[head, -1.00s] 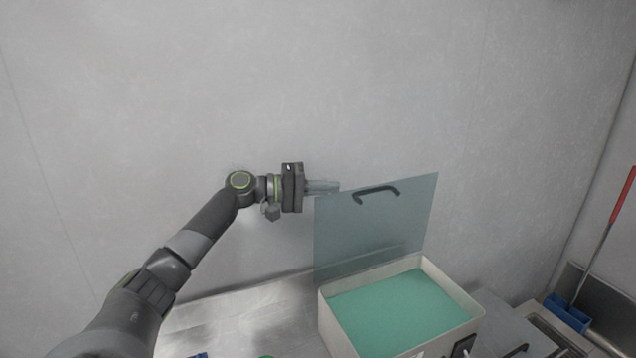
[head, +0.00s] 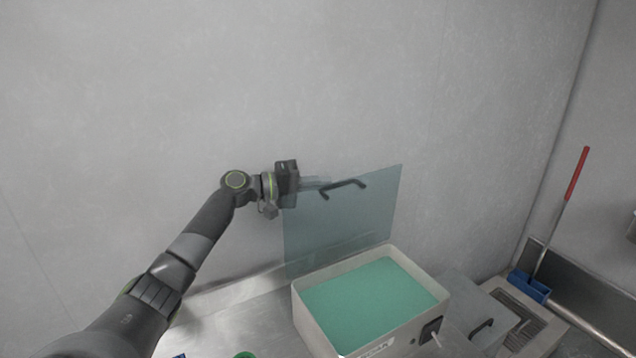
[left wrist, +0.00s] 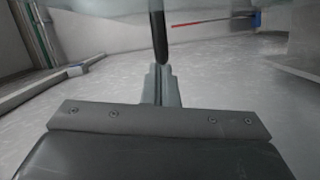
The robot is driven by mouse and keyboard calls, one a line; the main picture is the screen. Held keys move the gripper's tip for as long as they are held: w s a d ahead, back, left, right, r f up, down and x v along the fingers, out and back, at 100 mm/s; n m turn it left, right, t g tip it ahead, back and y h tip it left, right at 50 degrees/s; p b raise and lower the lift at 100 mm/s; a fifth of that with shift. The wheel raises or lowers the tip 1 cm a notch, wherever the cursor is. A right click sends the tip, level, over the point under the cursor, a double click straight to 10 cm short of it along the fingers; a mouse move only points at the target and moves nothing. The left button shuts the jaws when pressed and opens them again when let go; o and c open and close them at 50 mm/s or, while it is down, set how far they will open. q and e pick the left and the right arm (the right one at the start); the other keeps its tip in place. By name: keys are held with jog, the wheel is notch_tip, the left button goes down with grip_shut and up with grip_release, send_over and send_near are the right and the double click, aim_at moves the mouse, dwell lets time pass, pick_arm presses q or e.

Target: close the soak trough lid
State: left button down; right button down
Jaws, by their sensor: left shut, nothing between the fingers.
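The soak trough (head: 325,335) is a pale box filled with green liquid (head: 370,296), standing on the counter. Its lid (head: 345,225) is a translucent grey-blue panel standing upright at the back edge, so the trough is open. A dark bar handle (head: 343,188) is near the lid's top edge; a dark bar, probably this handle, also shows in the left wrist view (left wrist: 158,35). My left gripper (head: 325,183) is shut and empty, level with the handle and partly seen through or behind the lid. I cannot tell whether the fingertips touch it. My right gripper is not in view.
A metal counter (head: 235,318) runs below my left arm. Right of the trough are a grey lidded box (head: 480,310) and a slatted tray (head: 530,325). A blue brush with a red handle (head: 577,175) leans farther right. The wall is close behind the lid.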

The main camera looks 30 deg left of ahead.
pick_arm(q)
jog(key=s+d+m+y, duration=0.2)
jog(key=s+d+m, duration=0.45)
jog(key=d, duration=0.55)
jog(key=s+d+f+m+y+b, duration=0.1)
jog(key=s+d+f+m+b, duration=0.3)
jog(key=d+f, duration=0.4)
jog(key=shift+s+d+f+y+b, duration=0.35)
jog(key=shift+s+f, duration=0.25)
jog(key=shift+s, duration=0.25)
jog(key=shift+m, duration=0.25)
